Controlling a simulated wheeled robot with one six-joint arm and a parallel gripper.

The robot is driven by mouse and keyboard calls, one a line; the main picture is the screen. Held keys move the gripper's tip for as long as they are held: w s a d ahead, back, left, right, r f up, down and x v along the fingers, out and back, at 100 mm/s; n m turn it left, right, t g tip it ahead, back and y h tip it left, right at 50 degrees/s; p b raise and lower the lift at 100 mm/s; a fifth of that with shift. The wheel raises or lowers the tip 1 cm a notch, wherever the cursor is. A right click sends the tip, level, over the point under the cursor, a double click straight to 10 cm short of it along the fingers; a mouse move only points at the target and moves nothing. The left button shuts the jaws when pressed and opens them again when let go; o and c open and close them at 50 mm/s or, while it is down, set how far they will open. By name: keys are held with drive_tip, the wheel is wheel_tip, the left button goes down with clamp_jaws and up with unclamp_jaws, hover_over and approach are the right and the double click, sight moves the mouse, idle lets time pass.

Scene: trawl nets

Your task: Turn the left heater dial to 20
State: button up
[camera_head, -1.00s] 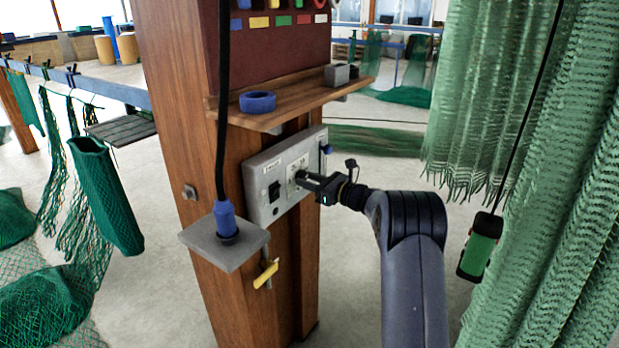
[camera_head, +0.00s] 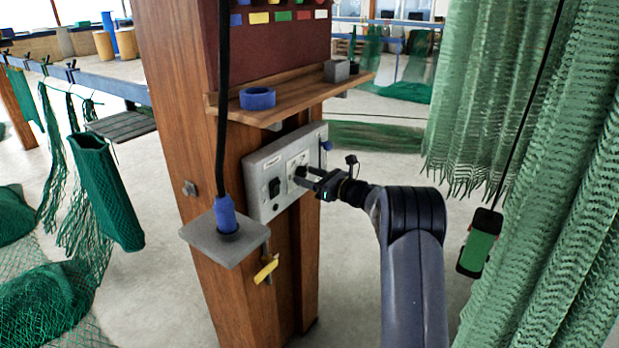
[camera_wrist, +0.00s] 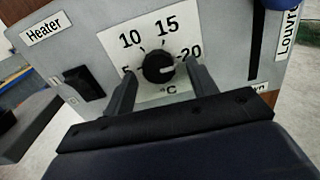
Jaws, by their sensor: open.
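The heater dial (camera_wrist: 158,67) is a round black knob on a white scale plate (camera_wrist: 113,45), marked 10, 15 and 20 and °C, with a lower number partly hidden at left. Its white pointer mark faces right, close to the 20 side. My gripper (camera_wrist: 163,75) is open, with one finger on each side of the dial and visible gaps to it. In the head view my gripper (camera_head: 304,178) is at the grey panel (camera_head: 262,205) on the wooden post, where the dial is small and partly hidden by the fingers. Only one dial shows.
A black switch (camera_wrist: 83,83) is left of the dial, below a "Heater" label. A blue-knobbed slider (camera_wrist: 282,4) is at right. A wooden shelf (camera_head: 290,98) with a blue tape roll (camera_head: 257,98) juts out above the panel. A green net (camera_head: 560,200) hangs to the right.

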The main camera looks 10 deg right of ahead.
drive_tip(key=b+v, duration=0.2)
drive_tip(key=v, duration=0.8)
drive_tip(key=shift+s+d, duration=0.25)
drive_tip(key=p+x, duration=0.2)
drive_tip(key=x, duration=0.9)
drive_tip(key=shift+d+n, duration=0.1)
drive_tip(key=shift+n, duration=0.2)
drive_tip(key=shift+s+r, duration=0.1)
